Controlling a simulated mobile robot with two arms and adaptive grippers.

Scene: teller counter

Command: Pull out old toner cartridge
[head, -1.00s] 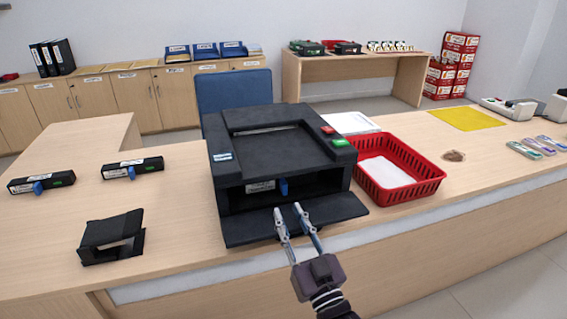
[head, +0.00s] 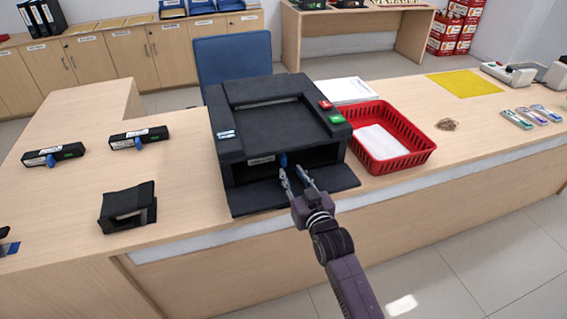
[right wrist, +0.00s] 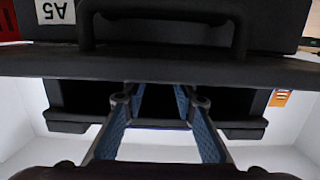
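The black printer (head: 222,160) stands on the counter with its front flap (head: 245,196) folded down. Inside the dark front slot, the old toner cartridge shows only as a pale label (head: 261,160) and a blue tab (head: 284,159). My right gripper (head: 293,170) is open over the flap, its fingertips just in front of the slot near the blue tab. In the right wrist view, the two blue-padded fingers (right wrist: 160,105) stand apart with nothing seen between them. Much of the cartridge is hidden in the slot. My left gripper is not in view.
Two cartridges with blue tabs (head: 53,156) (head: 139,138) lie on the counter at left. A black angled holder (head: 127,207) stands in front of them. A red basket (head: 401,166) is right of the printer. The left counter has bare room.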

